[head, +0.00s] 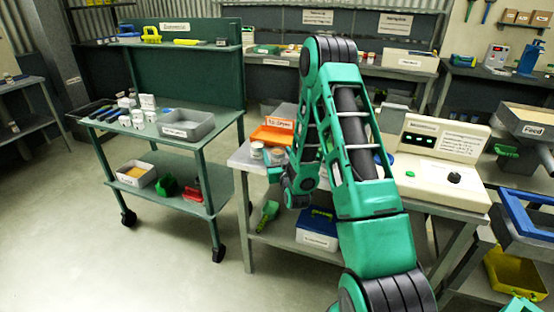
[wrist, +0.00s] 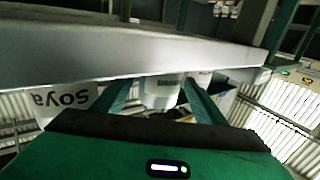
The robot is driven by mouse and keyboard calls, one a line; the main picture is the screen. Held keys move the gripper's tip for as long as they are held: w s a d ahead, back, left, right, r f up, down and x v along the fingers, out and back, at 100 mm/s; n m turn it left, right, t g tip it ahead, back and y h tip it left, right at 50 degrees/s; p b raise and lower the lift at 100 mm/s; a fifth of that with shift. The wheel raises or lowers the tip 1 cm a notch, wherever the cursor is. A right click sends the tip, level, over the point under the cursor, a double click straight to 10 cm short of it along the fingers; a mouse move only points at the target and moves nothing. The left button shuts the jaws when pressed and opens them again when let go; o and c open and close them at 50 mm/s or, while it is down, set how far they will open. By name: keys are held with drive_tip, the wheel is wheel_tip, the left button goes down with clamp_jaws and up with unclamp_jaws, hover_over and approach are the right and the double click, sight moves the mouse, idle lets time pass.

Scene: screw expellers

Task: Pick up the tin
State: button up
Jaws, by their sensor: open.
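Two small pale tins stand at the left end of the grey bench; one tin (head: 257,150) is at the corner and the other (head: 277,155) is just right of it. I cannot tell which one the task means. My gripper (head: 274,173) is low at the bench's front left edge, close to these tins and partly hidden by my arm. The wrist view is upside down. There my gripper (wrist: 160,88) has its two green fingers apart, with a whitish tin (wrist: 160,94) showing between them. Contact cannot be told.
The bench edge (wrist: 130,58) runs across the wrist view, close to the fingers. A "Soya" label (wrist: 62,98) shows beside them. An orange tray (head: 271,136) stands behind the tins. A cream control box (head: 440,150) is right of my arm. A green trolley (head: 215,125) stands left.

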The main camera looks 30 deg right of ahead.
drive_tip(key=shift+c, duration=0.4)
drive_tip(key=c, duration=1.1)
